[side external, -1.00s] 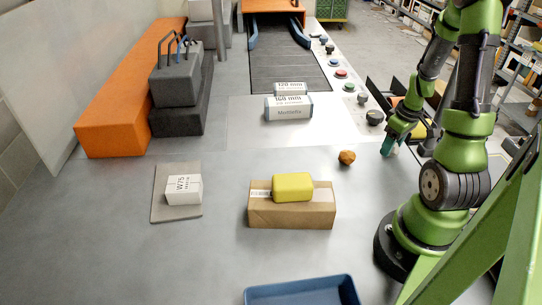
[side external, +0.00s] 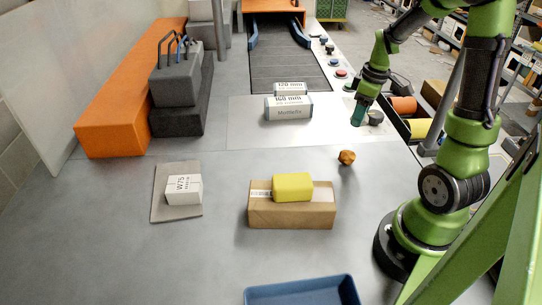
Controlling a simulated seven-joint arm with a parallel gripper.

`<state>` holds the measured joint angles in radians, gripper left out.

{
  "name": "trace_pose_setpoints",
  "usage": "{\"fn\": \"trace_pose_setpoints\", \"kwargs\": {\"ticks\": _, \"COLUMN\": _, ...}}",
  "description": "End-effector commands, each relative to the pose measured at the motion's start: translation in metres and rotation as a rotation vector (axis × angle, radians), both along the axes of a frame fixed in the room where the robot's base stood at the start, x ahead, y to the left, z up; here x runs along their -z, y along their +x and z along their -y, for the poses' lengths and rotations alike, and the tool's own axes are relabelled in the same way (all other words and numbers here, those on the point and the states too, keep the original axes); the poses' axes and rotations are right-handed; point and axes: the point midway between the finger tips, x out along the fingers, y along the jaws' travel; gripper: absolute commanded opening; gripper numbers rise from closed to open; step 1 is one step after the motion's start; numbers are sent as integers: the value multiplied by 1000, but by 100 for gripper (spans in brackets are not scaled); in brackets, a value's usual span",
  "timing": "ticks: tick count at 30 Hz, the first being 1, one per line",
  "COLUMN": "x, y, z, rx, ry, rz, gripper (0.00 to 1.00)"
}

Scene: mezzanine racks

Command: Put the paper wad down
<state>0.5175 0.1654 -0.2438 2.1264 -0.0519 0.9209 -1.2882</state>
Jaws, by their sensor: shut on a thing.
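My gripper (side external: 358,116), with teal fingers, points down over the right part of the white panel (side external: 245,125), beside a dark round knob. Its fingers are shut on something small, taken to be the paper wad. The wad itself cannot be made out; the fingers hide it. How high the fingertips are above the panel is hard to tell.
A small orange-brown lump (side external: 347,157) lies in front of the gripper. A yellow block (side external: 292,187) sits on a cardboard box (side external: 290,216). A grey labelled block (side external: 289,107) stands left of the gripper. A blue tray (side external: 300,292) is at the front.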

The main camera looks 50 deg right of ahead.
Motion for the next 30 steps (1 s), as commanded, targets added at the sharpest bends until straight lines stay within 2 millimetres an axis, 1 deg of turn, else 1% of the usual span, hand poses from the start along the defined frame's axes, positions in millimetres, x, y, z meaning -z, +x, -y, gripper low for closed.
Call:
{"fn": "trace_pose_setpoints", "kwargs": {"ticks": 1, "x": 2, "y": 25, "z": -17, "rx": -100, "ry": 1, "rz": -1, "gripper": 24}}
{"fn": "trace_pose_setpoints", "kwargs": {"ticks": 2, "x": 2, "y": 38, "z": -26, "rx": -151, "ry": 1, "rz": -1, "gripper": 24}}
{"fn": "trace_pose_setpoints", "kwargs": {"ticks": 3, "x": 3, "y": 54, "z": -40, "rx": -222, "ry": 0, "rz": -1, "gripper": 24}}
{"fn": "trace_pose_setpoints", "kwargs": {"ticks": 5, "x": 3, "y": 77, "z": -61, "rx": -323, "ry": 1, "rz": -1, "gripper": 24}}
{"fn": "trace_pose_setpoints", "kwargs": {"ticks": 6, "x": 3, "y": 91, "z": -77, "rx": -393, "ry": 1, "rz": 0, "gripper": 24}}
{"fn": "trace_pose_setpoints", "kwargs": {"ticks": 8, "x": 3, "y": 111, "z": -102, "rx": -494, "ry": 1, "rz": 1, "gripper": 24}}
{"fn": "trace_pose_setpoints", "kwargs": {"ticks": 9, "x": 3, "y": 123, "z": -118, "rx": -560, "ry": 1, "rz": 0, "gripper": 24}}
{"fn": "trace_pose_setpoints", "kwargs": {"ticks": 11, "x": 3, "y": 138, "z": -143, "rx": -653, "ry": 2, "rz": 1, "gripper": 24}}
{"fn": "trace_pose_setpoints", "kwargs": {"ticks": 12, "x": 3, "y": 147, "z": -160, "rx": -712, "ry": 0, "rz": 1, "gripper": 24}}
{"fn": "trace_pose_setpoints", "kwargs": {"ticks": 15, "x": 1, "y": 165, "z": -195, "rx": -840, "ry": 0, "rz": 1, "gripper": 24}}
{"fn": "trace_pose_setpoints", "kwargs": {"ticks": 18, "x": -3, "y": 177, "z": -222, "rx": -939, "ry": -1, "rz": 2, "gripper": 24}}
{"fn": "trace_pose_setpoints", "kwargs": {"ticks": 21, "x": -9, "y": 186, "z": -234, "rx": -1002, "ry": -1, "rz": 3, "gripper": 24}}
{"fn": "trace_pose_setpoints", "kwargs": {"ticks": 23, "x": -11, "y": 188, "z": -234, "rx": -1021, "ry": -2, "rz": 2, "gripper": 24}}
{"fn": "trace_pose_setpoints", "kwargs": {"ticks": 24, "x": -8, "y": 188, "z": -234, "rx": -1031, "ry": 0, "rz": -1, "gripper": 24}}
{"fn": "trace_pose_setpoints", "kwargs": {"ticks": 26, "x": 2, "y": 186, "z": -234, "rx": -1041, "ry": 3, "rz": -4, "gripper": 24}}
{"fn": "trace_pose_setpoints", "kwargs": {"ticks": 30, "x": 29, "y": 186, "z": -234, "rx": -1043, "ry": 3, "rz": -4, "gripper": 24}}
